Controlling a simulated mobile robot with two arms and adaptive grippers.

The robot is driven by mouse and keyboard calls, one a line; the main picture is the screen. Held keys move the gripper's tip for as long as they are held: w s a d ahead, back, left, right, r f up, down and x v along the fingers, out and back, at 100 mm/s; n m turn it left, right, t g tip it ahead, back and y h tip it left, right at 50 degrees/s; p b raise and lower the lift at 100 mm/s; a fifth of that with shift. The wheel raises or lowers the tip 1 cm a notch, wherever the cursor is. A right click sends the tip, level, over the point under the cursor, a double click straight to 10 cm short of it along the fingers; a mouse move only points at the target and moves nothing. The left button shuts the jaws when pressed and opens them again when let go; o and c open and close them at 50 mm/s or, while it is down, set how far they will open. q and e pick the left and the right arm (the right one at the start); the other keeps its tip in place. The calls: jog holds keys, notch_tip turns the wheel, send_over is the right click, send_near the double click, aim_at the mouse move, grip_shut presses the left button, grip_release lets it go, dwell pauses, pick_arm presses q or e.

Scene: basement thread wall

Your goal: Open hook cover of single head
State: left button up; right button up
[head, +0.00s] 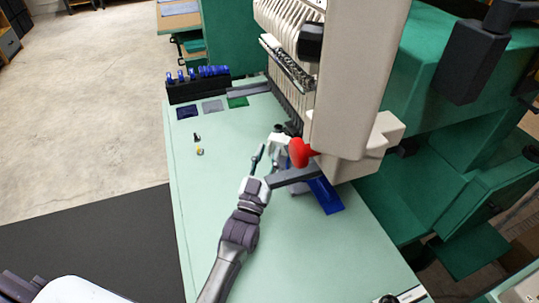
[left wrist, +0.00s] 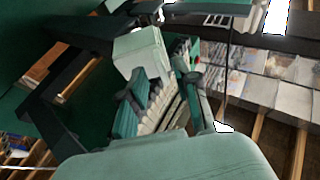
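The single head (head: 350,75) is a tall cream machine head over a pale green table, with a row of needle parts on its left side. A blue flat piece (head: 326,196) lies on the table below it, beside a dark grey bar (head: 292,178). I cannot tell which part is the hook cover; the area under the head is partly hidden by my left arm and the head. My left gripper (head: 268,150) is by the head's lower left side, close to a red rounded part (head: 300,152). Its fingers look apart, with nothing clearly between them. My right gripper is not in view.
A black rack with blue items (head: 198,85) stands at the table's back left, with small coloured patches in front. Two small parts (head: 198,144) lie on the table's left. The table's front left is clear. Green machine framing (head: 430,130) stands at the right.

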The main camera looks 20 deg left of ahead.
pick_arm(q)
jog(key=s+f, duration=0.1)
jog(key=s, duration=1.5)
jog(key=shift+s+f, duration=0.35)
jog(key=shift+s, duration=0.05)
